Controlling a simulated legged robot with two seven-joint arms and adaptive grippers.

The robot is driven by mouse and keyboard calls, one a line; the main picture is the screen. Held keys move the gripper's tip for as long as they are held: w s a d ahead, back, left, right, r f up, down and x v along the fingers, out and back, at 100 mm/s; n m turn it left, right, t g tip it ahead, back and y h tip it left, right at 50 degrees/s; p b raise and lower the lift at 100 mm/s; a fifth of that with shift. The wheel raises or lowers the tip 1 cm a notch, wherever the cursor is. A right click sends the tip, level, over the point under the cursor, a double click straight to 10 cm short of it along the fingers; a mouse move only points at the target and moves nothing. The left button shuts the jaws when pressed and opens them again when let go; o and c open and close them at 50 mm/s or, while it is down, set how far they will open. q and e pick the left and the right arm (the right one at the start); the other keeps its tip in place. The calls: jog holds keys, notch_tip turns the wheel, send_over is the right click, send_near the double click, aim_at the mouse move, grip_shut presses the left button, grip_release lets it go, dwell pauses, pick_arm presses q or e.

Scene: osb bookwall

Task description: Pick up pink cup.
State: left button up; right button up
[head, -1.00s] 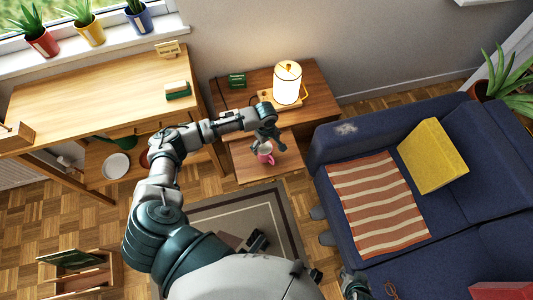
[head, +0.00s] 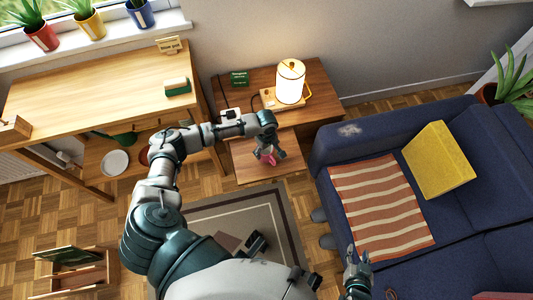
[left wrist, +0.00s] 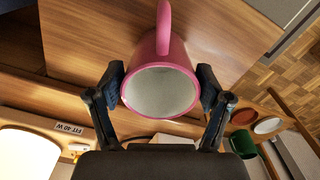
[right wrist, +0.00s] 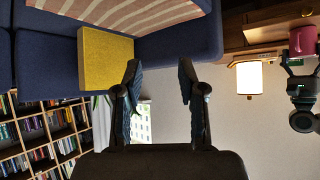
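The pink cup (head: 267,160) stands on the lower shelf of the wooden side table and is mostly hidden by my left gripper (head: 270,154) in the head view. In the left wrist view the pink cup (left wrist: 160,57) has its pale open rim facing the camera and its handle at the top. My left gripper (left wrist: 160,82) is open, with one finger on each side of the cup, very close to its wall. The cup (right wrist: 303,40) also shows in the right wrist view. My right gripper (head: 358,258) is open and empty beside the sofa.
A lit lamp (head: 290,82) stands on the side table's upper top (head: 318,103), above the shelf (head: 285,171). A wooden desk (head: 90,92) is at left. The blue sofa (head: 330,150) with a yellow cushion (head: 438,160) is at right.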

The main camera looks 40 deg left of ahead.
pick_arm(q)
jog(key=c, duration=0.7)
jog(key=shift+r, duration=0.15)
